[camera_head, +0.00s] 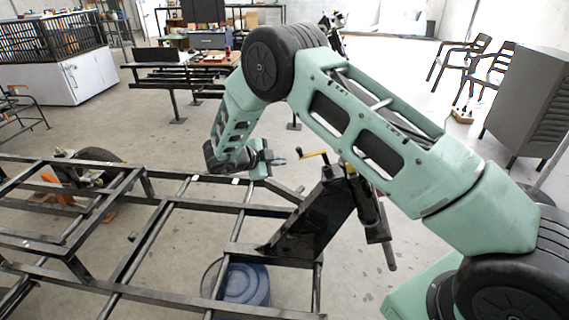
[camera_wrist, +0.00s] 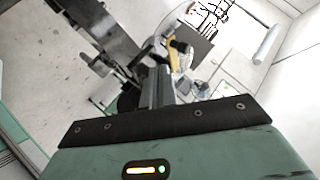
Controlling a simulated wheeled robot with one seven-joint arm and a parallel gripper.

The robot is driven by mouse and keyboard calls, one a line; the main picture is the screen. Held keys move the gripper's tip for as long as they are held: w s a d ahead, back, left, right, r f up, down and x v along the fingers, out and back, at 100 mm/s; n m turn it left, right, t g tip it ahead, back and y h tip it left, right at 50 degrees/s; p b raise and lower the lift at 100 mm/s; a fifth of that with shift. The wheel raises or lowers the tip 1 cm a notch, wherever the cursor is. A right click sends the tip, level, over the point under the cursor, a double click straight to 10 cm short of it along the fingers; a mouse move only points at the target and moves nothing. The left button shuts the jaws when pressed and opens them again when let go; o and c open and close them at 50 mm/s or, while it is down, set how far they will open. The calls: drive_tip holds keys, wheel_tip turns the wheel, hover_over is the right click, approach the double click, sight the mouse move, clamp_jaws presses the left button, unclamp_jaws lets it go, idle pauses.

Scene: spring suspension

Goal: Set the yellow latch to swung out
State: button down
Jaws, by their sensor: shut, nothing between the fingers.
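The yellow latch (camera_head: 313,155) is a small bent bar at the top of a dark slanted bracket (camera_head: 318,215) on the black frame. In the wrist view the yellow latch (camera_wrist: 173,59) shows just beyond my fingertips, partly overlapped by dark metal. My gripper (camera_head: 279,161) is just left of the latch in the head view, level with it, pointing right. In the wrist view my gripper (camera_wrist: 158,76) has its fingers together with nothing held. I cannot tell whether the fingertips touch the latch.
A black tubular frame (camera_head: 165,200) spreads across the front and left. A black spring damper (camera_head: 372,215) hangs right of the bracket. A blue drum (camera_head: 240,284) stands on the floor under the frame. Workbenches and chairs stand farther back, with open floor between.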

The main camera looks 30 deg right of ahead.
drive_tip(key=w+b+v, duration=0.1)
drive_tip(key=v, duration=0.5)
drive_tip(key=shift+s+a, duration=0.3)
drive_tip(key=shift+s, duration=0.05)
